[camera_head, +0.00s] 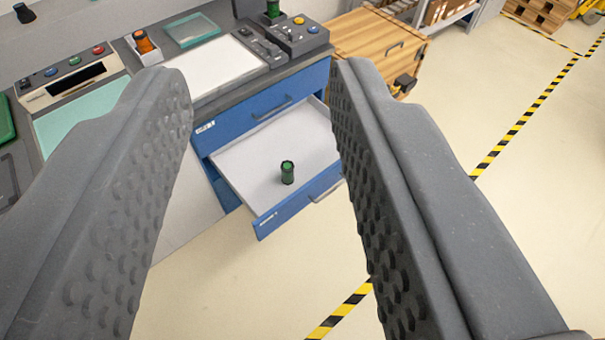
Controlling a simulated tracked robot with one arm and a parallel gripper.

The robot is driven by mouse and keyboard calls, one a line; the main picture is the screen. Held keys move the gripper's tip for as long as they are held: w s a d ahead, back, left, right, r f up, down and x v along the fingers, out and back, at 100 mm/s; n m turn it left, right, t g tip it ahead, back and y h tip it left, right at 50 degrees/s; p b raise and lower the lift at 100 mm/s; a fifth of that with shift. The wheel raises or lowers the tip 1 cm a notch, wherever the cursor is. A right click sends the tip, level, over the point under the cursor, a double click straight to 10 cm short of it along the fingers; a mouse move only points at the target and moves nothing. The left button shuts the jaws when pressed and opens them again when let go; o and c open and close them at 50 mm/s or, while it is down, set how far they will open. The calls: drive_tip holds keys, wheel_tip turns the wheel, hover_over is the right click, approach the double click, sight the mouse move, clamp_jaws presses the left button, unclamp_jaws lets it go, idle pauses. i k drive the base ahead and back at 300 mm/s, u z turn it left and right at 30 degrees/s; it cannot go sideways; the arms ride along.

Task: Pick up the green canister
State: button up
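A small green canister (287,172) with a dark rim stands upright in an open, light-lined blue drawer (245,163) of the workbench. Another green object (272,9), like a canister, stands on a control box at the top and is cut off by the picture edge. My gripper (262,85) is wide open and empty. Its two grey, studded fingers frame the drawer, and the green canister in it shows between them, farther off. The right finger hides part of the drawer's right end.
A wooden crate (375,45) stands right of the bench. The floor (500,210) to the right is clear, with yellow-black tape (510,130).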

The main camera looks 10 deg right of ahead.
sight(286, 168)
drive_tip(key=z, duration=0.05)
drive_tip(key=i, duration=1)
drive_tip(key=u, duration=0.05)
